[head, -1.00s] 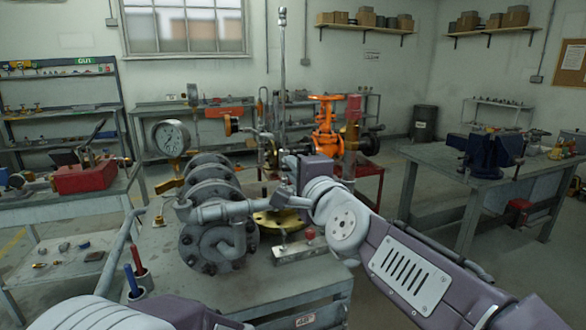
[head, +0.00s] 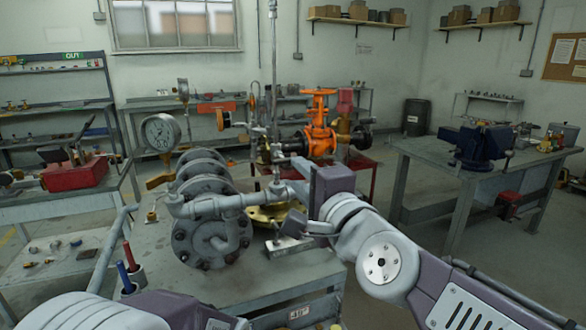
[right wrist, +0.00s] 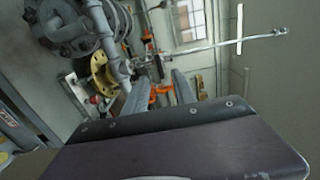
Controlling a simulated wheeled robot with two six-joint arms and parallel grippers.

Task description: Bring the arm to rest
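My right arm comes in from the lower right in the head view. Its gripper (head: 294,207) is open over the front bench, close to the grey flanged pipe assembly (head: 212,230) and the brass flange (head: 268,214). In the right wrist view its two grey fingers (right wrist: 160,90) stand apart with nothing held between them. The orange gate valve (head: 320,135) with its handwheel stands upright behind the gripper, clear of it. My left arm shows at the bottom left of the head view; its gripper is out of frame.
A tall metal rod (head: 274,90) rises behind the pipes. A pressure gauge (head: 161,132) stands at the left of the assembly. A bench with a blue vise (head: 484,148) is at the right. A red toolbox (head: 76,174) sits on the left cart. Open floor (head: 400,260) lies between benches.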

